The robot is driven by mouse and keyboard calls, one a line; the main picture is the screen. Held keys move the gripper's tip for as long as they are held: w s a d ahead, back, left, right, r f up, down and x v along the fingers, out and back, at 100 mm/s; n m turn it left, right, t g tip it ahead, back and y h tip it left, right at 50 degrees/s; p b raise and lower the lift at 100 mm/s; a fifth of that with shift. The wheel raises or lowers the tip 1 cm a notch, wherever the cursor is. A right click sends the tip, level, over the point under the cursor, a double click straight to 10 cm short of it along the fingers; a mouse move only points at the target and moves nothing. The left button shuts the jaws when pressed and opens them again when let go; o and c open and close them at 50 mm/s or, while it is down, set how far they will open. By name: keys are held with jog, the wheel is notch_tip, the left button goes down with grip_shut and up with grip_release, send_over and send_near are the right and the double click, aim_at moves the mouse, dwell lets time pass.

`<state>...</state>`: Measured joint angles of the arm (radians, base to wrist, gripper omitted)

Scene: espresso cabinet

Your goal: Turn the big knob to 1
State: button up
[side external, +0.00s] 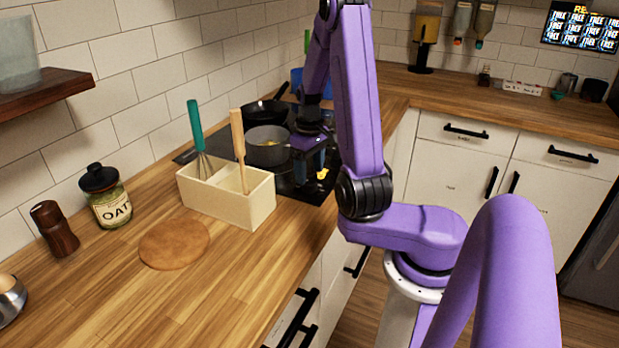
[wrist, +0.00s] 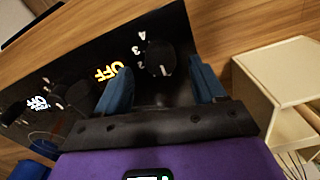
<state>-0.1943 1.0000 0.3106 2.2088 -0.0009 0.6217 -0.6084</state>
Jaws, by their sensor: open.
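The wrist view shows a round black knob (wrist: 155,55) on the black stove panel, with the digits 4, 3 and 2 and a glowing OFF label to its left. A small pale mark shows on the knob's lower right side. My gripper (wrist: 160,72) is open, with one blue finger to the left of this knob and one to the right. I cannot tell whether either finger touches it. In the side external view, my gripper (side external: 309,162) is low over the stove's front edge, and the arm and gripper hide the knob.
A second dark knob (wrist: 76,93) with its own OFF label is at the left in the wrist view. A grey pot (side external: 267,150) and a black pan (side external: 266,112) sit on the stove. A cream utensil box (side external: 235,205) stands close by on the counter.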

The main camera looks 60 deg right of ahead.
aim_at(309, 181)
jog(key=shift+f, duration=1.55)
jog(key=c, duration=1.1)
jog(key=shift+o, duration=0.2)
jog(key=shift+m, duration=1.6)
jog(key=o, duration=1.1)
jog(key=shift+c, duration=0.2)
jog(key=shift+r, duration=0.1)
